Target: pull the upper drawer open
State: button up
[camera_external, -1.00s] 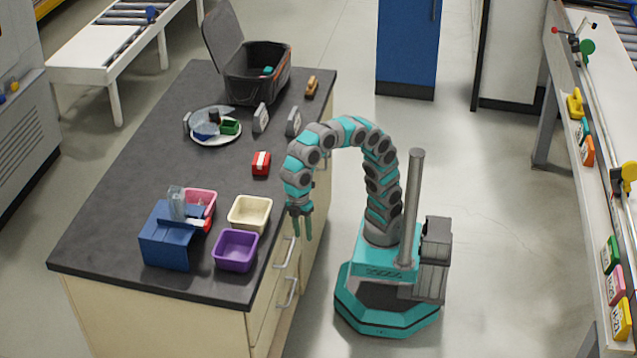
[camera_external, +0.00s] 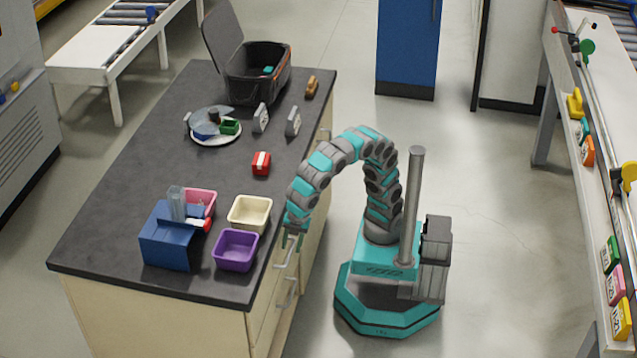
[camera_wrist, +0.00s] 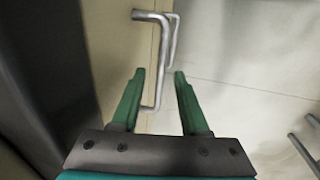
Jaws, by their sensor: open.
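The upper drawer (camera_wrist: 112,40) is a cream front under the dark worktop, and it looks shut. Its silver bar handle (camera_wrist: 160,62) stands out from the front and shows between my fingers in the wrist view. In the external view the upper handle (camera_external: 284,262) is just below my gripper (camera_external: 293,238), partly hidden by it. My gripper (camera_wrist: 160,72) is open, with one green finger on each side of the handle's near part. I cannot tell whether either finger touches the bar.
A second handle (camera_external: 291,293) sits lower on the cabinet. The dark worktop edge (camera_wrist: 45,70) is close on the left in the wrist view. Purple (camera_external: 236,250) and cream (camera_external: 250,212) bins stand near that edge. The floor right of the cabinet is clear around my base.

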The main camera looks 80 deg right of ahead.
jog(key=shift+w+f, duration=0.1)
jog(key=shift+f, duration=0.5)
grip_shut()
dwell(1.1)
